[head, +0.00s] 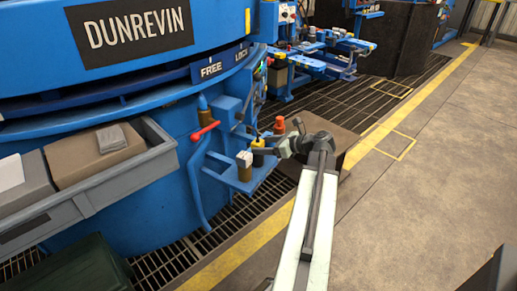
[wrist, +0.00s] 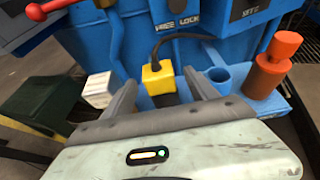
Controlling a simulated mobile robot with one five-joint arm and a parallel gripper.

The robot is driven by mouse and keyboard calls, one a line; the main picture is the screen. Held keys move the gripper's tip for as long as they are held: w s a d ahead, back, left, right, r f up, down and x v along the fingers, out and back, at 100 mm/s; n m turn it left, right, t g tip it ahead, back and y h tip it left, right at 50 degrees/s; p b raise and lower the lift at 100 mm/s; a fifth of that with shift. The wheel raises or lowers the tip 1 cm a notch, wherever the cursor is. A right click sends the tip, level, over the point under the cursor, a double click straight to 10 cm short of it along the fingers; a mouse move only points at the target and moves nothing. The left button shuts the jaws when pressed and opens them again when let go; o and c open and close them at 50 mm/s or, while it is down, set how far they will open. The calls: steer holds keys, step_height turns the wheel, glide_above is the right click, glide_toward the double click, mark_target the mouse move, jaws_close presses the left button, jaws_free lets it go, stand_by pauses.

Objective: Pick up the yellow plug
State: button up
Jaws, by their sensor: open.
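The yellow plug (wrist: 157,76) is a blocky yellow piece with a black cable arching from its top. It stands at the blue shelf, and in the head view it shows as a small yellow spot (head: 258,143) by the furnace. My gripper (wrist: 161,82) is open, with one finger on each side of the plug in the wrist view. The jaws look apart from the plug; whether they reach it in depth is unclear. In the head view my gripper (head: 267,148) is at the plug.
A white block (wrist: 99,90) stands left of the plug. A red-handled valve (head: 205,131) is left of the shelf. The floor (head: 420,190) on the right is clear.

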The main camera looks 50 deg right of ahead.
mark_target(262, 145)
steer(key=x, duration=0.3)
steer(key=shift+w+f+b, duration=0.1)
steer(key=shift+f+b, duration=0.05)
steer(key=shift+b, duration=0.25)
jaws_close()
step_height(262, 145, up, 10)
steer(key=p, duration=1)
steer(key=shift+r, duration=0.2)
steer(key=shift+f, duration=0.1)
